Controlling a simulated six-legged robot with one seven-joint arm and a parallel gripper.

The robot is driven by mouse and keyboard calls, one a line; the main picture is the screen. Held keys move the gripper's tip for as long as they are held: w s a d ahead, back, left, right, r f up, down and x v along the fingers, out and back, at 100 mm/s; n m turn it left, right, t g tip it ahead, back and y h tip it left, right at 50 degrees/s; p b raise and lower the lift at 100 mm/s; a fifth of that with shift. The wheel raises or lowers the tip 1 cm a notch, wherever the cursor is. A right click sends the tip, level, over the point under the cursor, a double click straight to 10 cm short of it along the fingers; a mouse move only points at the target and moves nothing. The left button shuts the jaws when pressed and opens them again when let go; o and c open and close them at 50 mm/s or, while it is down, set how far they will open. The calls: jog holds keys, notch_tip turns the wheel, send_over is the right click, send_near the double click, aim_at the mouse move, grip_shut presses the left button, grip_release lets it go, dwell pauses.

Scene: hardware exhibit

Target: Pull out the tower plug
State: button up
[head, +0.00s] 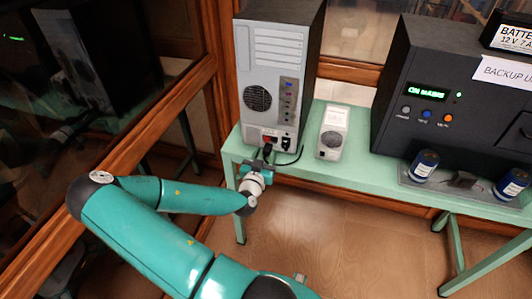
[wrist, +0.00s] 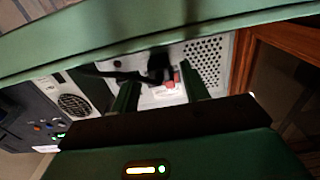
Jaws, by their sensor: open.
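The grey tower (head: 260,75) stands upright on the green table, its back panel facing me. A black plug (head: 267,149) sits low on that panel beside a red switch. In the wrist view, which is turned over, the black plug (wrist: 158,68) shows ahead between the fingers, with a dark cable off to the left. My gripper (head: 262,163) is at the table's edge just in front of the plug. In the wrist view my gripper (wrist: 160,90) has its two fingers apart, either side of the plug. I cannot tell whether they touch it.
A small grey box (head: 333,132) stands right of the tower. The black backup unit (head: 420,85) and blue cylinders (head: 424,163) are further right. The green table (head: 352,178) edge lies close to my gripper. A wood-framed glass case (head: 160,112) is on the left.

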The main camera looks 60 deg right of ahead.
jog(key=shift+w+d, duration=0.1)
jog(key=shift+d, duration=0.7)
grip_shut()
jog(key=shift+a, duration=0.1)
jog(key=shift+s+a, duration=0.15)
jog(key=shift+a, duration=0.55)
jog(key=shift+s+a, duration=0.1)
jog(key=shift+a, duration=0.6)
grip_release()
